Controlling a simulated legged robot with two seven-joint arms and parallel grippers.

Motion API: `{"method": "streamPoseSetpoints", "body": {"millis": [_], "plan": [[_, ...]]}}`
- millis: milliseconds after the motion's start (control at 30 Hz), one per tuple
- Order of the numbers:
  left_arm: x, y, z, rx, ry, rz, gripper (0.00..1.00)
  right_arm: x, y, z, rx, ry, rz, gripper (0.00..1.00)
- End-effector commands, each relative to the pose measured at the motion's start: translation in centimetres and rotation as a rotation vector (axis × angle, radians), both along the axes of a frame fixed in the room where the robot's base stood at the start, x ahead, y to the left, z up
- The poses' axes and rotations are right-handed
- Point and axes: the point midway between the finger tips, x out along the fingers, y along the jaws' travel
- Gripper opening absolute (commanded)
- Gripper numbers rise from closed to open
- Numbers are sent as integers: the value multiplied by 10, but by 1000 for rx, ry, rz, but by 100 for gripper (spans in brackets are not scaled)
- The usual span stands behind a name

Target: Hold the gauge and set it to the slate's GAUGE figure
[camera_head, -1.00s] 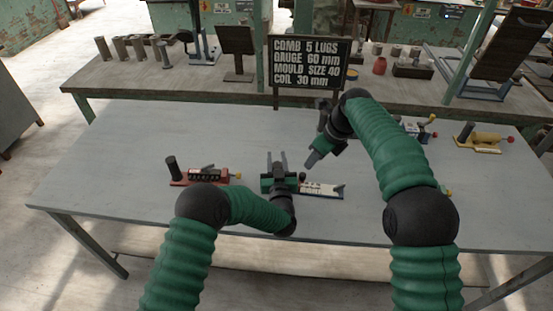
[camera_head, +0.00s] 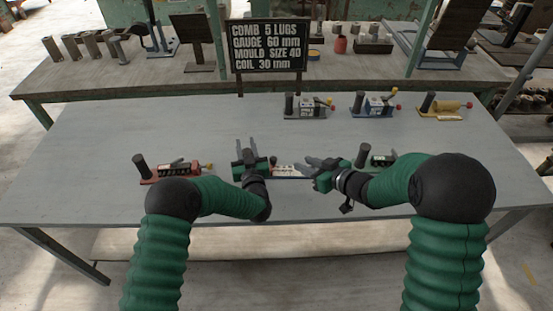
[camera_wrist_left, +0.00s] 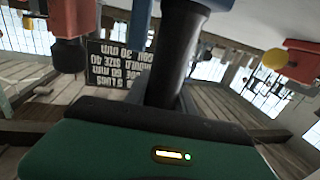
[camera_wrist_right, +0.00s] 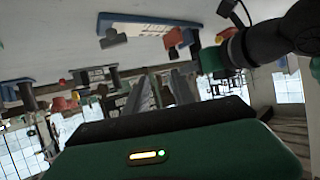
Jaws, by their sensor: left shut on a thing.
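The slate (camera_head: 268,48) reads COMB 5 LUGS, GAUGE 60 mm, MOULD SIZE 40, COIL 30 mm. The gauge seems to be the blue and white device (camera_head: 284,171) in the middle of the near table; it also shows in the right wrist view (camera_wrist_right: 150,28). My left gripper (camera_head: 246,146) is at its left end, shut on its black post (camera_wrist_left: 172,55), which fills the left wrist view. My right gripper (camera_head: 308,166) is just right of the gauge, fingers pointing left, apart and empty. The gauge's scale is too small to read, and its right end is partly hidden.
A red device (camera_head: 170,170) lies left of my left gripper. A green device (camera_head: 375,158) stands behind my right arm. Grey (camera_head: 305,106), blue (camera_head: 374,106) and yellow (camera_head: 440,107) devices line the table's back right. The back left of the table is clear.

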Motion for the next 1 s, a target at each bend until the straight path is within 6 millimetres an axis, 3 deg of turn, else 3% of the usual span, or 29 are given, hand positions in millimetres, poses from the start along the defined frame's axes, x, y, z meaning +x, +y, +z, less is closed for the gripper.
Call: {"method": "streamPoseSetpoints", "body": {"millis": [67,167,633,1000], "plan": [[0,0,0,0,0,0,0,-14,8,2,-10,-36,68,30],[0,0,0,0,-1,0,0,-17,17,0,-14,-55,104,30],[0,0,1,0,-1,1,0,52,79,-38,-14,-56,102,30],[0,0,0,0,-1,1,0,62,87,-43,-12,-54,99,30]]}}
